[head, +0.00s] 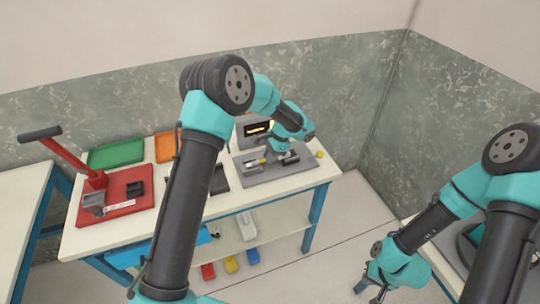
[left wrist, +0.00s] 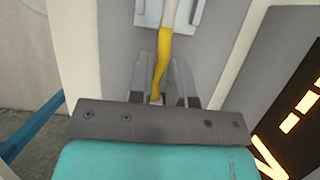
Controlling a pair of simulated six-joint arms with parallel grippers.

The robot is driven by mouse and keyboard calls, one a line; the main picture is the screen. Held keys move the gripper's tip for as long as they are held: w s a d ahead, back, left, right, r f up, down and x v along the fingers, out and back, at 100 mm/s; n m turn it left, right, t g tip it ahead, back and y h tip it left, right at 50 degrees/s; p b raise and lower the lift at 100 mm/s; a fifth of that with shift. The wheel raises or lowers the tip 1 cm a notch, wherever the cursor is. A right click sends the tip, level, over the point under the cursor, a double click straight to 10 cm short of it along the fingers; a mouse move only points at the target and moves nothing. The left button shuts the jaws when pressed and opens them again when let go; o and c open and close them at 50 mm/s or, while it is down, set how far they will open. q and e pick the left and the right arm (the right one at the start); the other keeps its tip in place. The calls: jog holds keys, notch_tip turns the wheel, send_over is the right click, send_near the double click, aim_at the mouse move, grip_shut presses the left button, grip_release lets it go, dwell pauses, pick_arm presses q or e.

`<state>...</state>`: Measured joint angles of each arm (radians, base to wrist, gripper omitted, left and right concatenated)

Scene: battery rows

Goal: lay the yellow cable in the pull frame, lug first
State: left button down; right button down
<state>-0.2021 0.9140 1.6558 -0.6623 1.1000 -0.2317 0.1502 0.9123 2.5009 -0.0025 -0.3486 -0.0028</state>
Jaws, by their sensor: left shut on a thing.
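The yellow cable (left wrist: 161,62) runs up the middle of the left wrist view, between the fingers of my left gripper (left wrist: 165,90), which is shut on it. Its far end reaches a pale metal bracket (left wrist: 146,14) at the top; whether it is seated there I cannot tell. In the head view my left gripper is low over the grey plate of the pull frame (head: 250,178), and a bit of yellow shows beside it. The lug is not clearly visible. My right gripper (head: 370,291) hangs open and empty at the lower right, away from the bench.
A display with lit orange digits (head: 258,128) stands behind the plate. A red lever press (head: 125,186), a green tray (head: 116,153) and an orange tray (head: 165,147) are on the bench's left. Small red, yellow and blue bins (head: 231,264) are below.

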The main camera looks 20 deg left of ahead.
pick_arm(q)
jog(key=c, duration=1)
grip_release()
jog(key=shift+r, duration=0.1)
jog(key=v, duration=1.7)
jog(key=shift+r, duration=0.15)
